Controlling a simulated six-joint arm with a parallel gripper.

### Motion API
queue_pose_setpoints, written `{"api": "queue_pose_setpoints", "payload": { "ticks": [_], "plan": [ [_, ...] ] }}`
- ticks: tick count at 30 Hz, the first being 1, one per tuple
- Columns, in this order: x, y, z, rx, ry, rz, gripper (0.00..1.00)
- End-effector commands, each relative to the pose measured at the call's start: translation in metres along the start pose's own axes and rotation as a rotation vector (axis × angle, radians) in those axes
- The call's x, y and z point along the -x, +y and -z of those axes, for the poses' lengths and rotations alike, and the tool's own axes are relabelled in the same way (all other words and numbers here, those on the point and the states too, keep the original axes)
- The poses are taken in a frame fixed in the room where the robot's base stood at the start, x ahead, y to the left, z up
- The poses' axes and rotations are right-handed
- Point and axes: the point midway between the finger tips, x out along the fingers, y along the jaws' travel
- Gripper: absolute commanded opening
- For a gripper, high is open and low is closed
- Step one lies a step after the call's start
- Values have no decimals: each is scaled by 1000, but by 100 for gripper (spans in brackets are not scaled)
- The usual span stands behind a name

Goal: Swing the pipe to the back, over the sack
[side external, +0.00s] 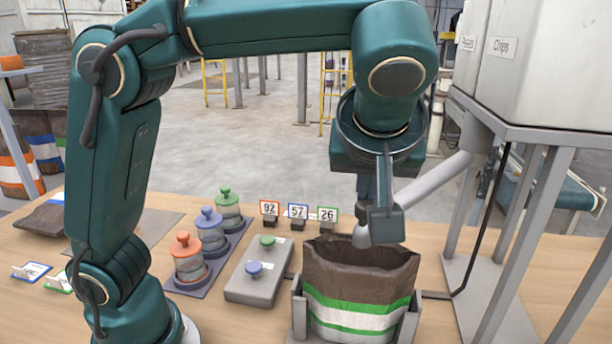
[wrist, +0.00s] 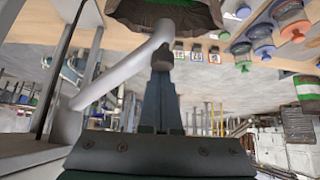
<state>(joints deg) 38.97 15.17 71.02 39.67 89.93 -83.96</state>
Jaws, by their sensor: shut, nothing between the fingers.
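The grey pipe (side external: 432,184) slants down from the hopper on the right, and its lower end (side external: 361,238) shows over the brown sack's opening. The sack (side external: 348,322) has green and white bands and stands open in a grey holder. My gripper (side external: 385,226) is shut and empty, upright close beside the pipe's lower part and hiding some of it. In the wrist view the shut fingers (wrist: 166,56) point toward the bend of the pipe (wrist: 118,78), with the sack (wrist: 190,17) beyond. Whether the fingers touch the pipe I cannot tell.
A control box (side external: 258,272) with green and blue knobs stands left of the sack. Three lidded jars (side external: 208,240) stand further left, and three number cards (side external: 298,213) behind. The hopper's metal frame (side external: 540,190) bounds the right side. Bare table lies between.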

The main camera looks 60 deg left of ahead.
Motion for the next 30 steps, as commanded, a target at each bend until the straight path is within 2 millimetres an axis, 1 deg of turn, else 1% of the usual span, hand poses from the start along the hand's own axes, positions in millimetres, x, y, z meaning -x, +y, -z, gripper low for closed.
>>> {"api": "queue_pose_setpoints", "payload": {
  "ticks": [1, 5, 8, 18, 24, 26, 27, 29, 30],
  "plan": [
    [1, 1, -4, -5, -13, -5, 0],
    [1, 2, -4, -6, -13, -5, 0],
    [5, 2, -4, -6, -12, -7, 0],
    [40, 2, -1, -3, -3, -6, 0],
    [49, 0, 0, 2, -2, 1, 0],
    [49, -4, 8, 28, -2, 6, 0],
    [50, -10, 17, 63, -2, 5, 0],
    [48, -24, 31, 112, -4, 21, 0],
    [46, -37, 38, 142, -12, 36, 0]
  ]
}}
